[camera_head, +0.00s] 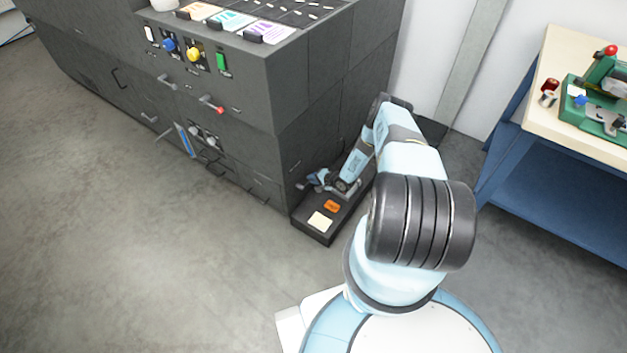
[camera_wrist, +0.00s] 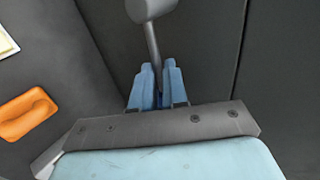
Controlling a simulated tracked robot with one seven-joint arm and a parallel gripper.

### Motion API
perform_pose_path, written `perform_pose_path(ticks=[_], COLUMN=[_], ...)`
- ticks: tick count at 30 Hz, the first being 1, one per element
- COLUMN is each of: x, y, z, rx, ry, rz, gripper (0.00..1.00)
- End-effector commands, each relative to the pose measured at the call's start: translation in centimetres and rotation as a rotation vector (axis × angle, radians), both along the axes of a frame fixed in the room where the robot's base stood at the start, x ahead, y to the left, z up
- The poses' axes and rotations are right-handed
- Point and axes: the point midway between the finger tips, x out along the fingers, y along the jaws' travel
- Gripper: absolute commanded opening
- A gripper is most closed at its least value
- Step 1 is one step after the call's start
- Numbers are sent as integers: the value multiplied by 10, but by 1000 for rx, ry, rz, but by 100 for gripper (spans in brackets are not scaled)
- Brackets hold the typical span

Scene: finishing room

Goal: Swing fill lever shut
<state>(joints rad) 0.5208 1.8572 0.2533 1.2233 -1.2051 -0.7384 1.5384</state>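A grey lever with a rounded knob (camera_wrist: 150,8) and a thin rod (camera_wrist: 153,45) stands out near the dark machine's side in the wrist view. My gripper (camera_wrist: 158,78) has its two blue fingers close together on either side of the rod, below the knob, with little or no gap left. In the head view my gripper (camera_head: 314,182) is low at the machine's right side, just above a dark ledge (camera_head: 314,236). The lever cannot be made out there. The lower end of the rod is hidden by the fingers, and no label for it is readable.
The dark machine (camera_head: 235,130) has small levers, one red-tipped (camera_head: 212,104), on its front. A blue bench (camera_head: 550,190) stands right. The floor at left is clear.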

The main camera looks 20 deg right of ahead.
Motion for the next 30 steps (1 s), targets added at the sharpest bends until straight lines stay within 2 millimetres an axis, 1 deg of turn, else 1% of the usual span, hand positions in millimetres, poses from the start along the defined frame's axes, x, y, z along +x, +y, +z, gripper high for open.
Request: perform_pose_path(ticks=[1, 8, 15, 20, 23, 30], x=[-6, -4, -3, -10, -19, -51], y=[10, 5, 3, -3, -11, -35], z=[-3, -2, -1, 4, 13, 39], rx=[10, 5, 3, 3, 3, 3], ry=[8, 6, 5, 5, 5, 5], rz=[10, 6, 4, 3, 1, 1], gripper=[17, 38, 38, 38, 38, 38])
